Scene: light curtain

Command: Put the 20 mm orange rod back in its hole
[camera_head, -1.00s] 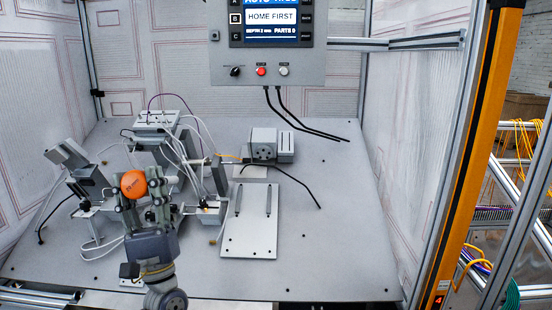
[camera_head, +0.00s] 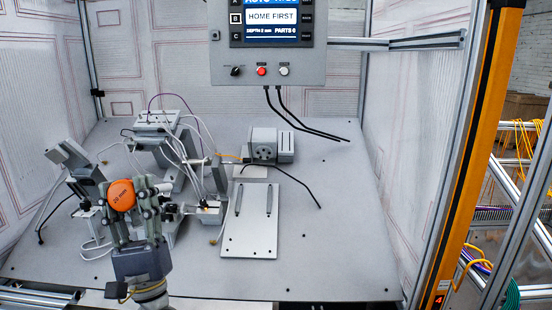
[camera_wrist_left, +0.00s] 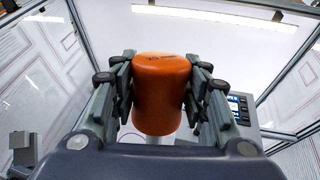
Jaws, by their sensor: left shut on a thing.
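The orange rod (camera_head: 121,196), marked "20 mm" on its end, is held by my left gripper (camera_head: 134,198) above the left part of the grey work plate. In the left wrist view the orange rod (camera_wrist_left: 161,92) sits between the two fingers of my left gripper (camera_wrist_left: 160,95), which press on its sides. In the head view its printed end faces the camera. I cannot make out a hole for the rod; the area behind my gripper is partly hidden. My right gripper is not in view.
Cabled fixtures (camera_head: 157,125) stand behind and beside my left gripper. A tilted grey device (camera_head: 68,152) is to its left. A flat plate with two slots (camera_head: 250,235) lies at the centre, with a grey block (camera_head: 270,146) behind it. The right of the work plate (camera_head: 340,220) is mostly clear.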

